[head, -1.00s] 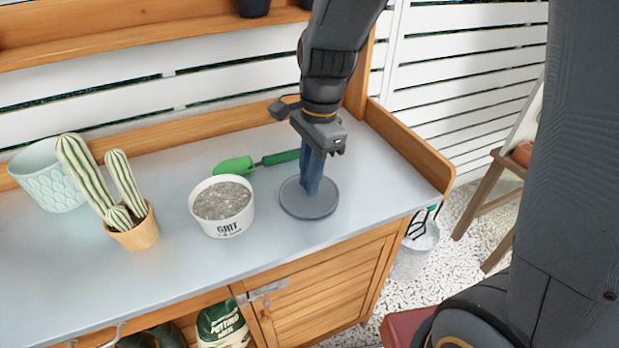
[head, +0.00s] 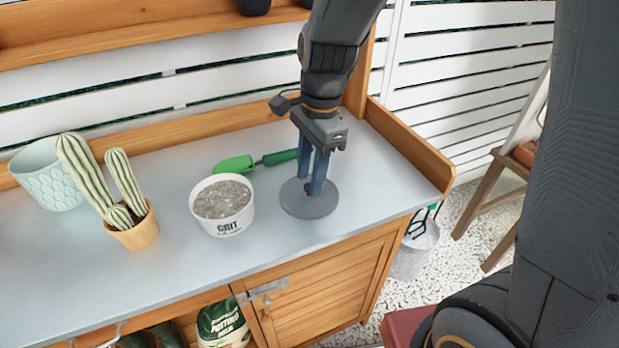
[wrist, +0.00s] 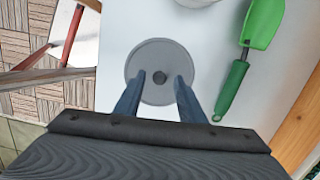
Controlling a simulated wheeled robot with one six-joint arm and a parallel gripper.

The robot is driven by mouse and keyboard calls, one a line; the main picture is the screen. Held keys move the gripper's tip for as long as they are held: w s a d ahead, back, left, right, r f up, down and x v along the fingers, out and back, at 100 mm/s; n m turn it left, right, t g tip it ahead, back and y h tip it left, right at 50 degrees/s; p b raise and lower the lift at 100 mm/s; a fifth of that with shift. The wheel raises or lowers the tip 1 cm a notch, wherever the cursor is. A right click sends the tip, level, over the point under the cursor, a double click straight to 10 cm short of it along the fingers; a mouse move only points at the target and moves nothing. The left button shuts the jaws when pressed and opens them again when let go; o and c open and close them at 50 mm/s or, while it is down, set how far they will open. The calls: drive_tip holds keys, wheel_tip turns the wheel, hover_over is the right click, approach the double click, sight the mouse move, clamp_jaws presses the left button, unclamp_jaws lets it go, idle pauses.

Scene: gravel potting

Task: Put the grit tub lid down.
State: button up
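The grit tub lid (head: 309,206) is a flat grey disc with a small dark knob. It lies flat on the bench top, right of the white grit tub (head: 222,206), which is uncovered and full of grey grit. My gripper (head: 313,187) is directly above the lid with its blue fingers pointing down. In the wrist view, the lid (wrist: 148,58) shows whole, with its knob between the fingertips of my gripper (wrist: 160,77). The fingers are spread, with a gap on each side of the knob.
A green trowel (head: 240,164) lies behind the tub and lid. A potted cactus (head: 136,231) and a pale green pot (head: 50,178) stand at the left. The bench's raised wooden side (head: 411,150) is at the right. Bare bench lies in front of the lid.

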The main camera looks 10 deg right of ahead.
wheel_tip(320, 180, up, 11)
drive_tip(key=d, duration=0.1)
drive_tip(key=s+d+f+n, duration=0.2)
drive_tip(key=d+f+n, duration=0.1)
drive_tip(key=f+n, duration=0.1)
drive_tip(key=s+d+f+n+h, duration=0.1)
drive_tip(key=s+d+f+n, duration=0.1)
drive_tip(key=d+f+n, duration=0.1)
drive_tip(key=s+d+f+n+t, duration=0.1)
drive_tip(key=s+d+f+n, duration=0.2)
drive_tip(key=d+f+n, duration=0.1)
drive_tip(key=shift+d+f+n+b, duration=0.35)
drive_tip(key=shift+d+n, duration=0.1)
drive_tip(key=shift+n, duration=0.45)
drive_tip(key=shift+s+d+f+n, duration=0.3)
drive_tip(key=shift+s+n, duration=0.1)
drive_tip(key=shift+n, duration=0.1)
